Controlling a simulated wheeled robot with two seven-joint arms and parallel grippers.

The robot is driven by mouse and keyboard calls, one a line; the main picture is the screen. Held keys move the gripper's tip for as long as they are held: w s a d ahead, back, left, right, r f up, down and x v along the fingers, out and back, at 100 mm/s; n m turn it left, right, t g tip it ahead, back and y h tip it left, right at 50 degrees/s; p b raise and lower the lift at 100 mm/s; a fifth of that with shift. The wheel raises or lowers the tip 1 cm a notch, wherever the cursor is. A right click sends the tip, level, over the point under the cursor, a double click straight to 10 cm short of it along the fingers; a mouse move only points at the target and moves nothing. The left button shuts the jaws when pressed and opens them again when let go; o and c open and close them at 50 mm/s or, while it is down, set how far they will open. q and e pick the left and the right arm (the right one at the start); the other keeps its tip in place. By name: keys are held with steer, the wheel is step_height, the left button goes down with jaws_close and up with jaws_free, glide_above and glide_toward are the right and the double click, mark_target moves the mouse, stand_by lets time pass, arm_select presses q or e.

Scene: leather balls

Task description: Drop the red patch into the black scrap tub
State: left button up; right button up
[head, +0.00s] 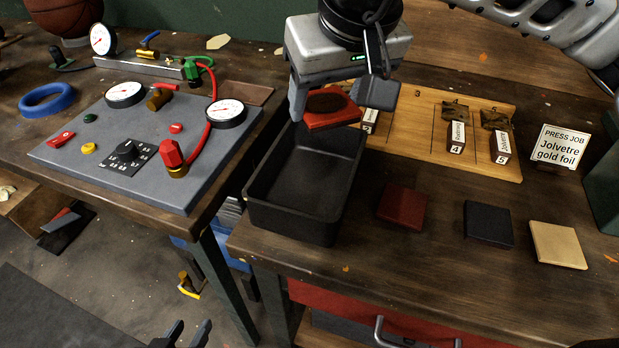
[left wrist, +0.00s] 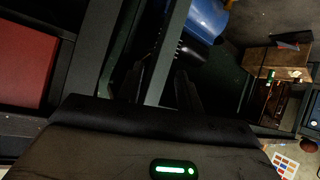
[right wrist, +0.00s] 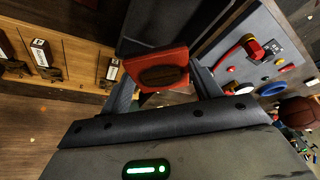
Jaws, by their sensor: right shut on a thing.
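A red patch (head: 330,118), a flat red piece with a dark brown oval on its face, is between the fingers of my right gripper (head: 338,103). It also shows in the right wrist view (right wrist: 168,58). My right gripper is shut on it, above the back end of the black scrap tub (head: 290,222). The tub stands at the bench's left edge, and its visible floor looks empty. My left gripper (head: 190,334) shows only its fingertips at the bottom of the head view, apart and empty, low in front of the benches.
Dark red (head: 402,206), black (head: 488,224) and tan (head: 558,244) squares lie right of the tub. A numbered wooden board (head: 410,128) lies behind, near a "PRESS JOB" sign (head: 560,147). A grey gauge panel (head: 150,140) is on the left bench, across a gap.

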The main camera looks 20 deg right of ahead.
mark_target(331, 110)
steer(key=shift+f+b, duration=0.55)
steer(key=shift+f, duration=1)
steer(key=o, duration=1.1)
steer(key=shift+c, duration=0.2)
steer(key=v, duration=1.6)
steer(key=shift+p, duration=0.3)
steer(key=shift+s, duration=0.1)
